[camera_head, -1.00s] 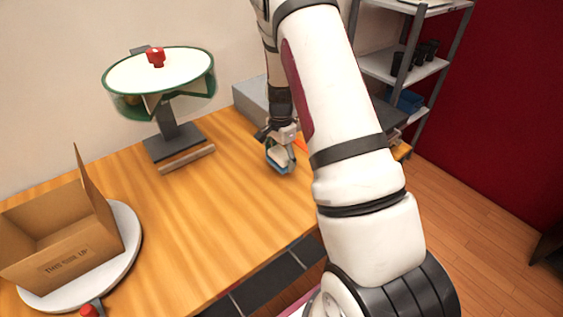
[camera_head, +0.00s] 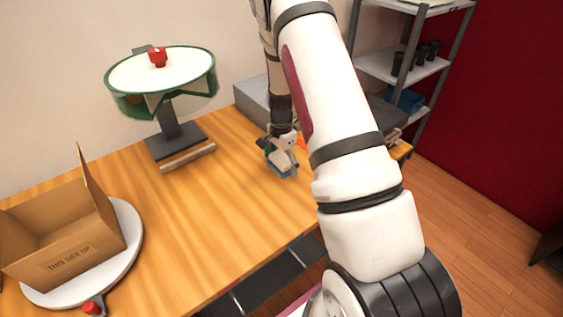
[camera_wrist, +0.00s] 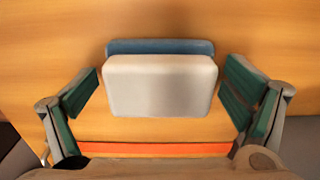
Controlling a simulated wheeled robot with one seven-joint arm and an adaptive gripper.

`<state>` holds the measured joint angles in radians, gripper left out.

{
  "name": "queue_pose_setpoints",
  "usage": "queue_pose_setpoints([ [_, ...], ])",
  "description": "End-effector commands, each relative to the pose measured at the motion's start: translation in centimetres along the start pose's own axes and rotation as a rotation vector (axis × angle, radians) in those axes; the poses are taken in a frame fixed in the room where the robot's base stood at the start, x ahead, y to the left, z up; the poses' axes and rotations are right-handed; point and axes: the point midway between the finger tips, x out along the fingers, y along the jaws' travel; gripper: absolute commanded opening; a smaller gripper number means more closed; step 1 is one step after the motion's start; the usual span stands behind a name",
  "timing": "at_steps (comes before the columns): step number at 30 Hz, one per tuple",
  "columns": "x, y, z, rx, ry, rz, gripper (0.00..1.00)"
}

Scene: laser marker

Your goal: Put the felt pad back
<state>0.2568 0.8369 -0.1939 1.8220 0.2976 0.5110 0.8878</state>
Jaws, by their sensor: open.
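The felt pad appears to be the pale block with a blue layer (camera_wrist: 160,86) in the middle of the wrist view, over the wooden table. My gripper (camera_head: 281,152) is open above the table, right of its middle. In the wrist view its green-padded fingers stand to the left and right of the block, with a visible gap on each side. In the head view the block's blue part (camera_head: 284,174) shows just below the fingers, and my arm hides some of the surroundings. I cannot tell its exact height from the table.
An orange-red strip (camera_wrist: 155,149) lies near the block. A grey box (camera_head: 252,97) stands behind. A round-topped stand (camera_head: 160,75) with a red knob is at the back left, a cardboard box (camera_head: 62,240) on a white turntable at the front left. The middle of the table (camera_head: 205,205) is clear.

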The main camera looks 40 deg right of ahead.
Motion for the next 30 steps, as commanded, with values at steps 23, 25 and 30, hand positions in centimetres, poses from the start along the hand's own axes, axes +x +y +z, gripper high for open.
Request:
queue_pose_setpoints([
  [23,-11.1,-0.1,0.0,-0.001,0.001,-0.002,0.94],
  [25,-11.7,-0.1,0.0,0.0,0.001,-0.002,0.94],
  [30,-13.6,0.1,0.8,-0.035,-0.003,-0.016,0.94],
])
